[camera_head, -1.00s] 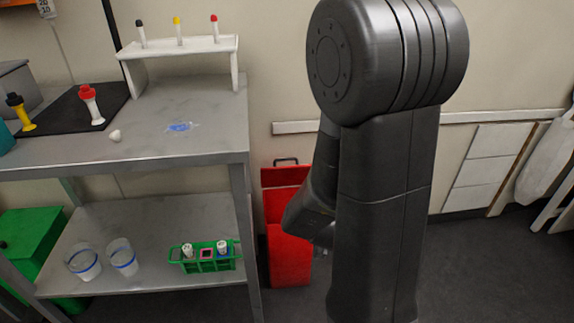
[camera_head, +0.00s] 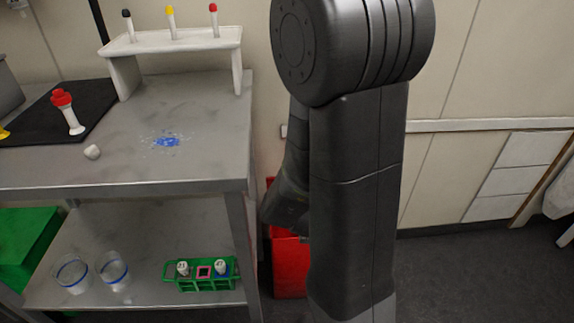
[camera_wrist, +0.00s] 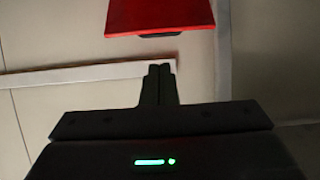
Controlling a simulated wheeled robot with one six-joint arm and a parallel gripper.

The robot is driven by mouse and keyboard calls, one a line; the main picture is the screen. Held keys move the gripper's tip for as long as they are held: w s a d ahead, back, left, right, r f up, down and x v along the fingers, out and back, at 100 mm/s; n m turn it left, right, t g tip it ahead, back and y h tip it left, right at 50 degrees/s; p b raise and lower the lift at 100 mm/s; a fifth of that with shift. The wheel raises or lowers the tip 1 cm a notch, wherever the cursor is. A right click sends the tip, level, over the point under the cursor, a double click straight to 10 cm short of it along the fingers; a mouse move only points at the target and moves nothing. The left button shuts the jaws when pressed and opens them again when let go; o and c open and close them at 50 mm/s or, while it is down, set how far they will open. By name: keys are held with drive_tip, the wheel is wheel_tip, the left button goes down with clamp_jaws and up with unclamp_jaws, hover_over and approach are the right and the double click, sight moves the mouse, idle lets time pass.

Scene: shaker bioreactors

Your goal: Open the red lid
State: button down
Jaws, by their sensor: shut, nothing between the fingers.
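The red bin (camera_head: 290,265) stands on the floor to the right of the metal bench, mostly hidden behind my arm in the head view. In the wrist view, a flat red panel, apparently its lid (camera_wrist: 160,14), shows at the top edge with a dark handle (camera_wrist: 160,34) along its lower edge. My gripper (camera_wrist: 158,70) is shut and empty, its fingertips pointing toward the panel with a visible gap below the handle. Whether the lid is raised cannot be told. The gripper's fingers are hidden in the head view.
The metal bench (camera_head: 200,165) stands close on the left, with a white tube rack (camera_head: 185,40) on top. Its lower shelf holds a green rack (camera_head: 205,284) and beakers (camera_head: 112,268). A wall rail (camera_head: 480,125) runs behind. Floor is clear at right.

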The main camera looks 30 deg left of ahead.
drive_tip(key=b+x, duration=0.3)
drive_tip(key=x, duration=1)
drive_tip(key=shift+w+a+f, duration=0.15)
drive_tip(key=shift+w, duration=0.15)
drive_tip(key=p, duration=0.1)
drive_tip(key=w+r+p, duration=0.1)
drive_tip(key=p, duration=0.1)
drive_tip(key=shift+a+r+g, duration=0.1)
drive_tip(key=shift+a+g, duration=0.2)
drive_tip(key=w+p, duration=0.1)
drive_tip(key=p, duration=0.2)
drive_tip(key=w+a+g+h+p, duration=0.1)
drive_tip(key=p, duration=0.2)
drive_tip(key=shift+a+r, duration=0.15)
drive_tip(key=shift+r, duration=0.15)
drive_tip(key=shift+g+h, duration=0.4)
drive_tip(key=shift+g, duration=0.4)
drive_tip(key=w+a+p, duration=0.1)
drive_tip(key=w+p, duration=0.1)
drive_tip(key=p, duration=0.2)
drive_tip(key=w+a+p, duration=0.1)
drive_tip(key=w+p, duration=0.1)
drive_tip(key=p, duration=0.3)
drive_tip(key=shift+a, duration=0.2)
drive_tip(key=shift+f, duration=0.1)
